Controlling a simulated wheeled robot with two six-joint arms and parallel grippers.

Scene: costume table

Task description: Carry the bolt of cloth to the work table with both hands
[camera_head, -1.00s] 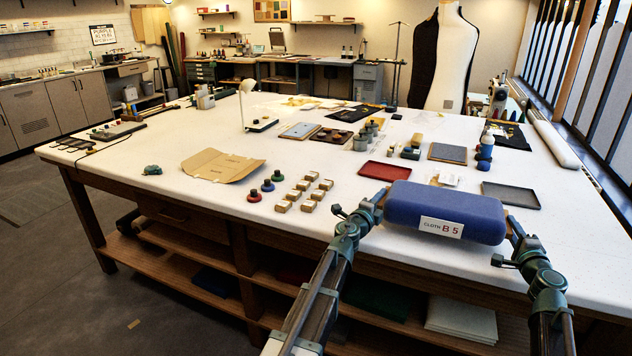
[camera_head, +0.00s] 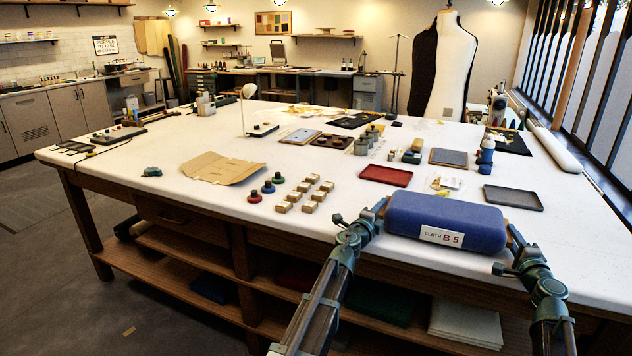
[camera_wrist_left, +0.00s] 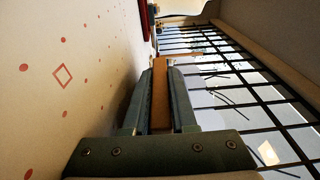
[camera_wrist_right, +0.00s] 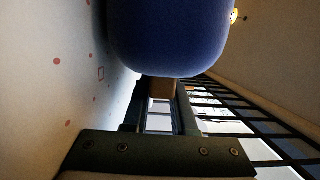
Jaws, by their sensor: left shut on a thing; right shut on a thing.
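The bolt of cloth (camera_head: 440,212) is a blue roll with a white label reading "CLOTH B 5". It is level at the near right edge of the white-topped work table (camera_head: 180,221); whether it touches the top cannot be told. My left gripper (camera_head: 380,207) is at its left end, shut on a wooden end piece (camera_wrist_left: 160,95) in the left wrist view. My right gripper (camera_head: 512,229) is at its right end, shut on the other end piece. The right wrist view shows the blue cloth (camera_wrist_right: 170,35) and that end piece (camera_wrist_right: 161,88) between the fingers.
A red tray (camera_head: 386,175) and a dark tray (camera_head: 513,198) lie just beyond the cloth. Several small boxes (camera_head: 305,193) and a brown folder (camera_head: 222,168) lie to the left. The front left of the table top is mostly clear.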

